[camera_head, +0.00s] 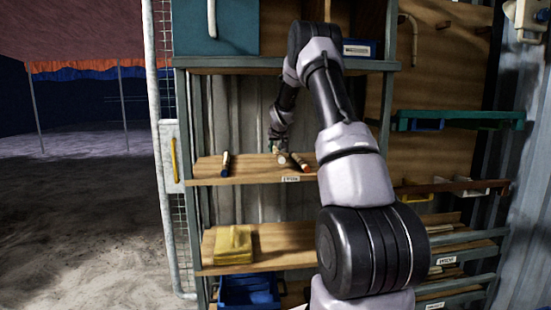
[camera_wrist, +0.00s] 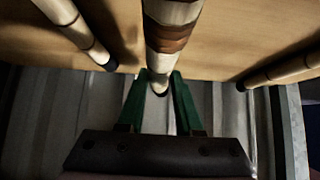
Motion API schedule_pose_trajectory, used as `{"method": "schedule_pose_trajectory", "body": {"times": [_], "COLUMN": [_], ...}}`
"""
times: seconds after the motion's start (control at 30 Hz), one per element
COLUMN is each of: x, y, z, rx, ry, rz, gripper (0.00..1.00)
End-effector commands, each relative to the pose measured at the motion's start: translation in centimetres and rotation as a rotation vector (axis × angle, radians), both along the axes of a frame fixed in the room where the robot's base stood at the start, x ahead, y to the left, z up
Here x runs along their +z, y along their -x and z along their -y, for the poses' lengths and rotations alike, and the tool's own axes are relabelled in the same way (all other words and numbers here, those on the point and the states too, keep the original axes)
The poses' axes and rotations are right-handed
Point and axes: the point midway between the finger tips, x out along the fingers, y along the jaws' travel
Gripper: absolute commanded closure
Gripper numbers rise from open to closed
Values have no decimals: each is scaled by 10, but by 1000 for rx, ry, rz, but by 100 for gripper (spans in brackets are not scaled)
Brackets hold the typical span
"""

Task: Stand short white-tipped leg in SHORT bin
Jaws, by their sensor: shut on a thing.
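My gripper (camera_head: 277,147) is at the middle wooden shelf, in front of several rattan legs lying there. In the wrist view its green fingers (camera_wrist: 162,78) are shut on the middle leg (camera_wrist: 168,35), a pale rod with a brown band, whose near end shows between them. In the head view a leg with a pale round end (camera_head: 281,158) sits just below the gripper and seems to be this one. The leg still appears to be at the shelf; whether it touches the board is unclear. I cannot pick out a bin marked SHORT; the labels are too small to read.
A dark-tipped leg (camera_head: 226,163) lies left and a reddish one (camera_head: 299,161) right on the shelf (camera_head: 250,174). Below are a yellow block (camera_head: 233,243) and a blue bin (camera_head: 248,291). Labelled racks (camera_head: 455,287) stand at the right. The ground at left is open.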

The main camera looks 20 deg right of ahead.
Motion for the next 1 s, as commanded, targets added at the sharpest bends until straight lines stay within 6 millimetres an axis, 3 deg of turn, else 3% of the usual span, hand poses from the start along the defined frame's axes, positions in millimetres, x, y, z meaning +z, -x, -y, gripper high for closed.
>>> {"method": "schedule_pose_trajectory", "body": {"times": [0.3,0.63,0.67,0.73,1.0], "x": [-37,-40,-41,-40,-40], "y": [0,0,0,0,0], "z": [0,0,0,0,0], "rx": [1,0,0,0,0], "ry": [0,0,0,0,0], "rz": [-2,0,0,0,0], "gripper": [100,100,62,36,36]}}
